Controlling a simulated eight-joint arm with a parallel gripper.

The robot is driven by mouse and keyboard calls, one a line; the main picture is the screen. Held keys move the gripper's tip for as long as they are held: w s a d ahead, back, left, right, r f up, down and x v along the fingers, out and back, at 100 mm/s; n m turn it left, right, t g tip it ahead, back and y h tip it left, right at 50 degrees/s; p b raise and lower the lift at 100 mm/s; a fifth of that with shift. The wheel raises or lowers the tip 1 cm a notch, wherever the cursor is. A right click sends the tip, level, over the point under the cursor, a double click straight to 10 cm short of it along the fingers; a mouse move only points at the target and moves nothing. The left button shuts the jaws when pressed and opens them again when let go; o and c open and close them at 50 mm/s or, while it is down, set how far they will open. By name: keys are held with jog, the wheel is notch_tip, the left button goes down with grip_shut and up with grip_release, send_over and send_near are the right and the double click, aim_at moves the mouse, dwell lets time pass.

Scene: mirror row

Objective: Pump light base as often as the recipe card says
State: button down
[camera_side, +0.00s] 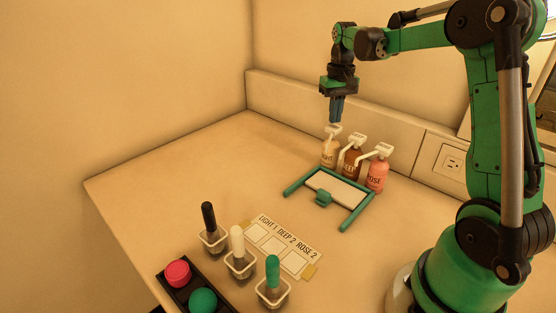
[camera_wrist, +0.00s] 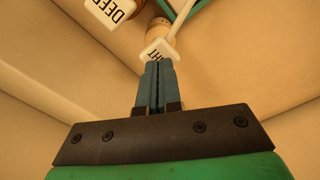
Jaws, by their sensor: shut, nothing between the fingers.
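The light base bottle (camera_side: 328,154), pale with a white pump head, stands at the left of the row of pump bottles. My gripper (camera_side: 335,122) is shut and empty, pointing down right over its pump head; I cannot tell whether the fingertips touch it. In the wrist view the shut blue fingers (camera_wrist: 158,70) reach over the pump head (camera_wrist: 160,48), whose lettering is partly hidden. The deep bottle (camera_side: 351,158), brown, and the rose bottle (camera_side: 376,172), pink, stand to its right. The recipe card (camera_side: 283,244) lies on the table and reads LIGHT 1, DEEP 2, ROSE 2.
A green frame with a pale plate (camera_side: 338,189) lies in front of the bottles. Several clear cups with dark, white and green handles (camera_side: 238,265) stand nearer. A black box with red (camera_side: 177,273) and green (camera_side: 202,299) buttons is at the front. The left table is clear.

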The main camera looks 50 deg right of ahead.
jog(key=shift+f, duration=1.15)
jog(key=shift+r, duration=1.65)
notch_tip(320, 180, up, 6)
